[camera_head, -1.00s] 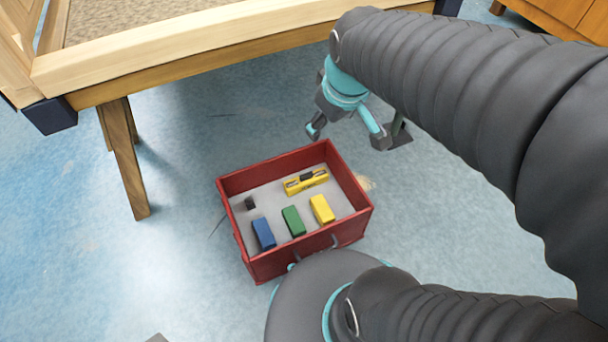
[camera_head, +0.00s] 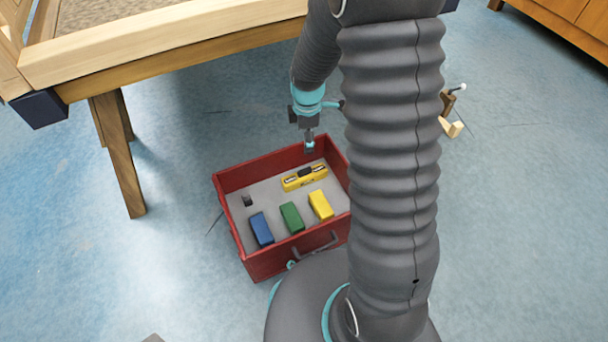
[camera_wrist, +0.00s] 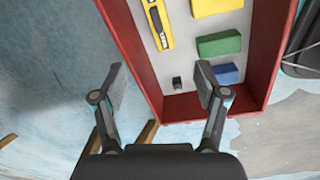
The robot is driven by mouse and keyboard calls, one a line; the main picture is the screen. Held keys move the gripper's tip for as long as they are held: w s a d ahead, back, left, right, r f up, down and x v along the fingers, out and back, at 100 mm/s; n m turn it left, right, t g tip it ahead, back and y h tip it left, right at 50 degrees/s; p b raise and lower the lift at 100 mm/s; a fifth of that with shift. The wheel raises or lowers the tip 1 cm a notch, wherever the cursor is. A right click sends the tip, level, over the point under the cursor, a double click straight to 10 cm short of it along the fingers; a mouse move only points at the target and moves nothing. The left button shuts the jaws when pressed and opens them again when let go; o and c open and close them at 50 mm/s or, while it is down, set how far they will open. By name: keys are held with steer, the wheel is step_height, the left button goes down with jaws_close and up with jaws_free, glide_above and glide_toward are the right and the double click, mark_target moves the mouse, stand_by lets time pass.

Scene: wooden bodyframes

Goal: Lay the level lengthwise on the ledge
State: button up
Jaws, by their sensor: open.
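The yellow level (camera_head: 304,178) with black parts lies flat in the back of the red drawer-like box; it also shows at the top of the wrist view (camera_wrist: 157,22). My gripper (camera_head: 309,146) hangs over the back wall of the box in the head view, apart from the level. In the wrist view my gripper (camera_wrist: 160,85) is open and empty, its fingers spread to either side of the box's wall, short of the level. The wooden frame (camera_head: 165,45) at the upper left has a long pale top edge, which may be the ledge.
The red box (camera_head: 232,178) stands on the blue floor. It also holds a blue block (camera_head: 261,229), a green block (camera_head: 292,217), a yellow block (camera_head: 321,205) and a small dark piece (camera_head: 247,200). A clamp-like wooden item (camera_head: 452,115) lies at right. A cabinet (camera_head: 565,28) is upper right.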

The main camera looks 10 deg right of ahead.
mark_target(305, 175)
steer(key=f+n, duration=0.1)
steer(key=f, duration=0.4)
steer(key=w+f+n+b, duration=0.1)
steer(key=f, duration=1)
steer(key=shift+w+f+n+g, duration=0.2)
steer(key=shift+f+n+g, duration=0.1)
steer(key=shift+n+g, duration=0.1)
steer(key=shift+w+d+f+b, duration=0.15)
steer(key=shift+f+b, duration=0.1)
steer(key=shift+f, duration=0.65)
steer(key=shift+w+a+f+b, duration=0.1)
steer(key=shift+f+b, duration=0.1)
steer(key=shift+f, duration=0.75)
steer(key=shift+w+d+f+b, duration=0.15)
steer(key=shift+f+b, duration=0.1)
steer(key=shift+f, duration=0.65)
steer(key=shift+c, duration=0.3)
jaws_close()
